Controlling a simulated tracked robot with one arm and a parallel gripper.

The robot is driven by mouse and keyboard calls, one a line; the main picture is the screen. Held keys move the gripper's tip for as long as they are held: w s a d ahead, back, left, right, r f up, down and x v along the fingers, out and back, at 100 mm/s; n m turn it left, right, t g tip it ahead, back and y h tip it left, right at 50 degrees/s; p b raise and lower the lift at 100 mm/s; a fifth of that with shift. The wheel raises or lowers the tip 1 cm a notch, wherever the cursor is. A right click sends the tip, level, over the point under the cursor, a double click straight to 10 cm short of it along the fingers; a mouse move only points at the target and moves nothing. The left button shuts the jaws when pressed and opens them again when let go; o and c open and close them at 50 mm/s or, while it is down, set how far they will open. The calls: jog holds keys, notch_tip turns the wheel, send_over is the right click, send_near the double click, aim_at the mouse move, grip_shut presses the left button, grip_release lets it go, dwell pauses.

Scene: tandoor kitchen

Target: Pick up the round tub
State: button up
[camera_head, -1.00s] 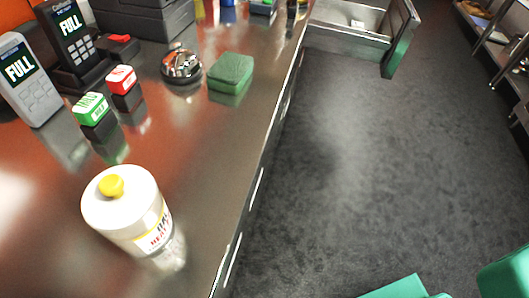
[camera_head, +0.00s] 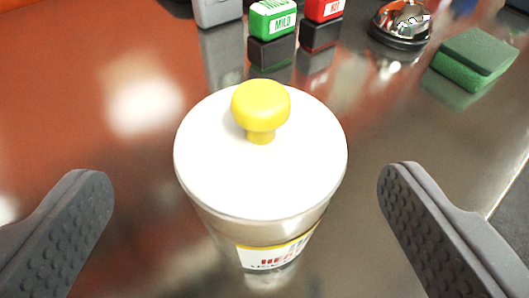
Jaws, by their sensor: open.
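The round tub (camera_head: 262,190) stands upright on the counter in the middle of the head view. It has a white lid with a yellow knob (camera_head: 260,108) and a label with red lettering low on its front. My gripper (camera_head: 243,200) is open, with one grey padded finger to the left of the tub and one to the right. Both fingers are apart from the tub, with a gap on each side. The tub's base is mostly hidden beneath its lid.
Behind the tub stand a green MILD block (camera_head: 272,20) and a red block (camera_head: 323,10). A chrome bell (camera_head: 401,22) and a green sponge (camera_head: 474,58) lie at the back right. The shiny counter (camera_head: 60,110) is clear to the left; its edge runs along the right.

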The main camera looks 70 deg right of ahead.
jog(key=shift+s+b+x, duration=0.2)
jog(key=shift+b+x, duration=0.15)
jog(key=shift+x, duration=1.35)
jog(key=shift+s+b+x, duration=0.2)
jog(key=shift+b+x, duration=0.15)
jog(key=shift+x, duration=1.4)
jog(key=shift+d, duration=0.15)
jog(key=c, duration=1.2)
